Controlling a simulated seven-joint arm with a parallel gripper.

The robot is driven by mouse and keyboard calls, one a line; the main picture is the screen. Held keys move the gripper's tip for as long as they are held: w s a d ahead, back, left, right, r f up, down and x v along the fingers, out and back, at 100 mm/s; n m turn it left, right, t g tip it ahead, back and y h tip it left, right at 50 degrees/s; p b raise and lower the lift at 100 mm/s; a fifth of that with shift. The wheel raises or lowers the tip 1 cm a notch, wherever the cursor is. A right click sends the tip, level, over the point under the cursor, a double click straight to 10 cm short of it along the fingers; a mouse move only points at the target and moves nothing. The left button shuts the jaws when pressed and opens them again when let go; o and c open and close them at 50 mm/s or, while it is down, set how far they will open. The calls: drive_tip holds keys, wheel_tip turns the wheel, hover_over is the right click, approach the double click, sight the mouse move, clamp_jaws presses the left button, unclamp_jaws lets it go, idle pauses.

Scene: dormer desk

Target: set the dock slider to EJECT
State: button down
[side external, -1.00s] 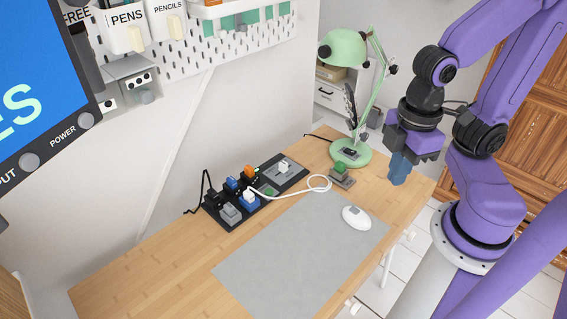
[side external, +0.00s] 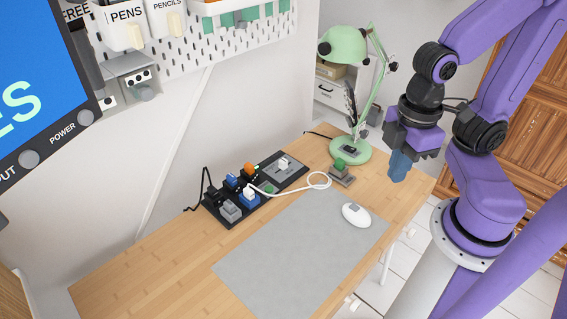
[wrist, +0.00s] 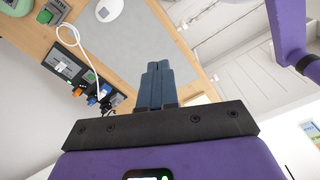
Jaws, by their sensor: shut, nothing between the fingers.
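The dark dock (side external: 233,208) lies on the desk along the back, with blue, orange and grey blocks on it. A grey plate with a white knob (side external: 283,163) sits at its right end and looks like the slider; its labels are too small to read. In the wrist view the dock's plate (wrist: 62,67) shows at upper left. My gripper (side external: 399,170) is shut and empty, above the right end of the desk, well right of the dock. Its blue fingers (wrist: 158,75) lie together in the wrist view.
A green lamp (side external: 347,151) stands right of the dock, beside a small block with a green top (side external: 340,167). A white cable (side external: 318,179) loops in front of the dock. A grey mat (side external: 290,250) with a white mouse (side external: 356,215) covers the desk's middle. The left desk is clear.

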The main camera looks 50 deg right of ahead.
idle(0.3)
drive_tip(key=c, duration=1.5)
unclamp_jaws()
drive_tip(key=o, duration=0.5)
drive_tip(key=shift+w+a, duration=0.2)
drive_tip(key=shift+w, duration=0.1)
drive_tip(key=shift+o, duration=0.6)
drive_tip(key=w+a+m, duration=0.3)
drive_tip(key=w, duration=0.7)
drive_tip(key=shift+w+a+m, duration=0.2)
drive_tip(key=shift+w+m, duration=0.05)
drive_tip(key=shift+m, duration=0.05)
drive_tip(key=m, duration=0.9)
hover_over(283, 160)
wheel_tip(283, 160, down, 10)
drive_tip(key=f, duration=0.1)
wheel_tip(283, 160, down, 17)
drive_tip(key=shift+r, duration=0.1)
